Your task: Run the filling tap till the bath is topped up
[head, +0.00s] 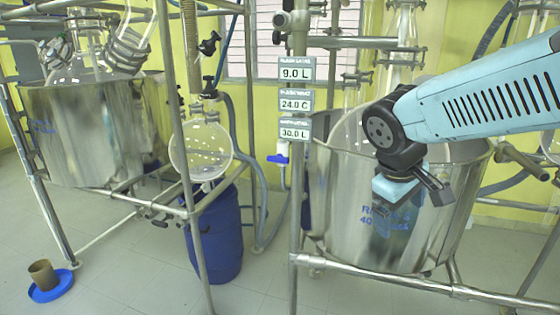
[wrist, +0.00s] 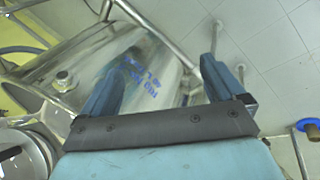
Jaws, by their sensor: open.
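The bath is a large steel vessel (head: 345,200) with blue lettering, on a tube frame at the right of the head view. Its wall (wrist: 155,75) also shows behind the fingers in the wrist view. A tap with a blue handle (head: 278,158) sits on a thin pipe just left of the bath. My gripper (head: 405,208) is in front of the bath wall, right of the tap and apart from it. In the wrist view my gripper (wrist: 160,75) has its two blue fingers spread, with nothing held between them. Any water in the bath is hidden.
Three display plates (head: 296,99) read 9.0 L, 24.0 C and 30.0 L; their captions are blurred. A second steel vessel (head: 80,130), a round glass flask (head: 200,150) and a blue drum (head: 216,235) stand left. A brown cup (head: 43,273) stands on a blue dish (head: 52,290).

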